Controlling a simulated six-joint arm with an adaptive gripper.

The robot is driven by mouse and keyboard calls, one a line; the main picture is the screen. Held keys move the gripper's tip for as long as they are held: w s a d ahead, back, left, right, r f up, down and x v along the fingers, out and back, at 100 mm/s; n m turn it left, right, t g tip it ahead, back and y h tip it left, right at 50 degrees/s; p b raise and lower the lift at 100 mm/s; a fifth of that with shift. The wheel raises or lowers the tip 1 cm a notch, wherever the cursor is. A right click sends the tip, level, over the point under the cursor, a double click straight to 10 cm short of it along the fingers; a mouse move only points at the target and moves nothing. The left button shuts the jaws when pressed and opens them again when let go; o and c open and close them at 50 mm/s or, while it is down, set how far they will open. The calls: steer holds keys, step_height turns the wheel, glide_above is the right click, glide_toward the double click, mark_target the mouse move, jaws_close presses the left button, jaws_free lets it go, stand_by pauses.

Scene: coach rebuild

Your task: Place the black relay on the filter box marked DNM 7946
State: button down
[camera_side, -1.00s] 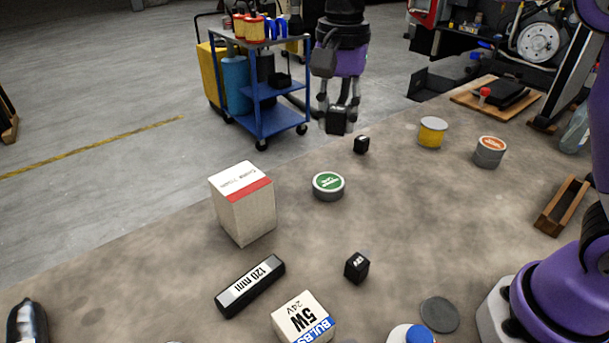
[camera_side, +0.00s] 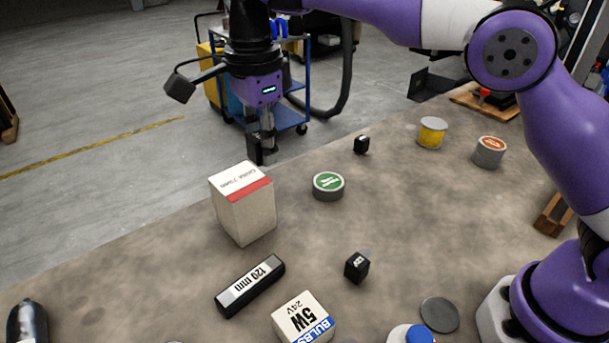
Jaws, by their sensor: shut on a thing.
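My gripper (camera_side: 262,145) points down above and behind the tall white box, over the back edge of the table. It is shut on a small black relay (camera_side: 255,153), seen between and below the fingers. The white box (camera_side: 247,210) with a red band along its top edge stands upright on the table. The held relay appears just above the box's top in the picture. The gap between them cannot be judged exactly.
Two other small black blocks stand on the table, one at the back (camera_side: 361,144) and one in front (camera_side: 357,267). A green-lidded tin (camera_side: 328,185) is right of the white box. A 120 mm black bar (camera_side: 250,285) and a bulbs box (camera_side: 303,318) lie in front.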

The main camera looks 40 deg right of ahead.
mark_target(267, 180)
steer(key=shift+w+d+f, duration=0.6)
steer(key=shift+w+f, duration=0.05)
steer(key=shift+w, duration=0.25)
steer(key=shift+d+f, duration=0.1)
steer(key=shift+f, duration=1.95)
steer(key=shift+f, duration=0.2)
steer(key=c, duration=0.6)
jaws_free()
steer(key=shift+r, duration=0.1)
